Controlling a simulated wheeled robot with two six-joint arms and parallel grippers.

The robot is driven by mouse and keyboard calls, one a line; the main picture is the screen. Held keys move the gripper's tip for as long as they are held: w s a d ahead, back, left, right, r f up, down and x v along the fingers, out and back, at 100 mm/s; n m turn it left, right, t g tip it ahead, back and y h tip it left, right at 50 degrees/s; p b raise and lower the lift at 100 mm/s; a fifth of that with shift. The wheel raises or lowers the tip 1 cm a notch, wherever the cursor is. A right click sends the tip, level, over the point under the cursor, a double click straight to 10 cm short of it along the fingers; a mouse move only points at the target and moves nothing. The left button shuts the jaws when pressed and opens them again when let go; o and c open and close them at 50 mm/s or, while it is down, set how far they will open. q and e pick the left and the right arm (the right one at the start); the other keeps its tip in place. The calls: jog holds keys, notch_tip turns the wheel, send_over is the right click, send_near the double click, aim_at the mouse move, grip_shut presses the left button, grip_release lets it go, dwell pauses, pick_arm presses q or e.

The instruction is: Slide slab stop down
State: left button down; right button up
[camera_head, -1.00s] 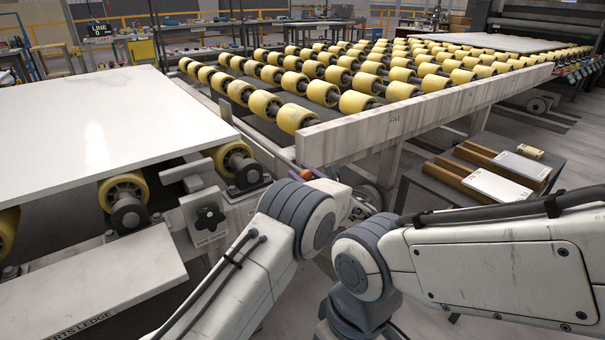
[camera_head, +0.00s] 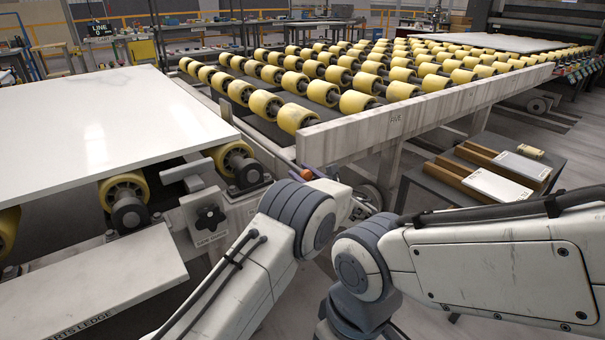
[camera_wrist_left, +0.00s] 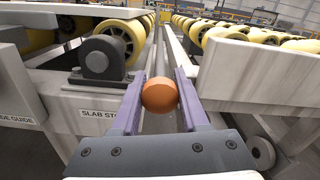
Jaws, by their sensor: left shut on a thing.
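An orange ball knob (camera_wrist_left: 160,95) sits between the two purple fingers of my left gripper (camera_wrist_left: 159,98) in the left wrist view, with the fingers shut on it from both sides. A label reading "SLAB ST..." (camera_wrist_left: 98,114) is on the pale frame just left of the gripper, partly covered by a finger. The stop's body below the knob is hidden. My right gripper is out of view.
A white slab (camera_head: 90,115) lies on the left roller table. A yellow roller table (camera_head: 430,100) stands across a narrow gap. A black star knob (camera_head: 208,218) is on the near frame. A dark side table (camera_head: 440,190) with boxed items stands right.

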pick_arm(q)
jog(key=shift+s+d, duration=0.1)
notch_tip(320, 180, down, 6)
jog(key=b, duration=0.3)
jog(key=shift+f, duration=0.15)
jog(key=shift+c, duration=2)
grip_release()
